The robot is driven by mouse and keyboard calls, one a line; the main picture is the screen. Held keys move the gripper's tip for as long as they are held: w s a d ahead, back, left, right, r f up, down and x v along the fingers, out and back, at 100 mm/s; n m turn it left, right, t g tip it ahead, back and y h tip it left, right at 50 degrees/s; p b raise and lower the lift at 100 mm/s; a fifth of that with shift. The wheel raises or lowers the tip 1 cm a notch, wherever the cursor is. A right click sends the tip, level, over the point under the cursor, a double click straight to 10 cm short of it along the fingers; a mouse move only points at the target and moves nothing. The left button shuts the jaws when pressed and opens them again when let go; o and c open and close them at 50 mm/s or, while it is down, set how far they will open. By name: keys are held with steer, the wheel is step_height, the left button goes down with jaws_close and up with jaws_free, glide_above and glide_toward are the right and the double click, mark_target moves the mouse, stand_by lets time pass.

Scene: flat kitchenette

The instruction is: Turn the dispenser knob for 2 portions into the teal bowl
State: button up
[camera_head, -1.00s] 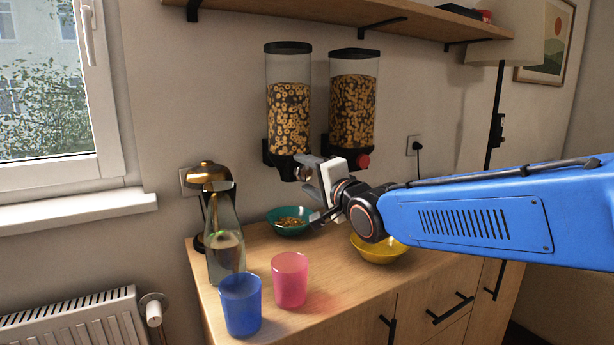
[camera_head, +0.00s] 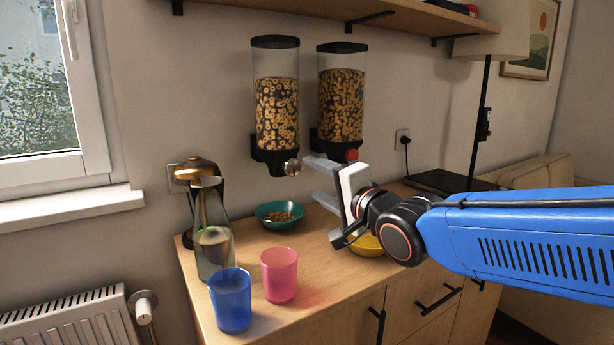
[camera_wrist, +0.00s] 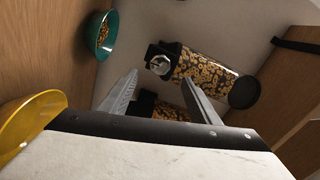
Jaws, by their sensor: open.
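The left dispenser (camera_head: 277,110) hangs on the wall, filled with ring cereal, with a silver knob (camera_head: 293,167) at its base. The knob also shows in the wrist view (camera_wrist: 160,65), ahead of the fingertips. The right dispenser (camera_head: 341,105) has a red knob (camera_head: 351,155). The teal bowl (camera_head: 262,212) stands on the counter below the left dispenser with some cereal in it. My gripper (camera_head: 311,178) is open and empty, just right of the silver knob and apart from it. The wrist view shows both fingers (camera_wrist: 158,90) spread, with nothing between them.
A yellow bowl (camera_head: 367,246) stands below my wrist. A glass carafe (camera_head: 213,255), a blue cup (camera_head: 231,300) and a pink cup (camera_head: 279,275) stand at the counter's left. A shelf (camera_head: 400,18) runs above the dispensers. A lamp (camera_head: 485,110) stands at right.

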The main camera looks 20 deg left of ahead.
steer(key=v, duration=0.7)
steer(key=shift+s+d, duration=0.2)
steer(key=shift+d, duration=0.1)
steer(key=d+f+n+h, duration=0.1)
steer(key=d+f+h, duration=0.5)
steer(key=d, duration=0.7)
steer(key=d+f+n+h, duration=0.1)
steer(key=d+f+h, duration=0.3)
steer(key=d+f, duration=0.65)
steer(key=s+d+f+n+g+h, duration=0.1)
steer(key=s+d+f+g, duration=0.2)
steer(key=s+d, duration=0.6)
steer(key=s+d+f+n+g+h, duration=0.2)
steer(key=s+d+f+g, duration=0.2)
steer(key=s+d+f, duration=0.3)
steer(key=shift+s+d+f+h, duration=0.3)
steer(key=shift+s+d+f, duration=0.1)
steer(key=shift+s+d, duration=0.45)
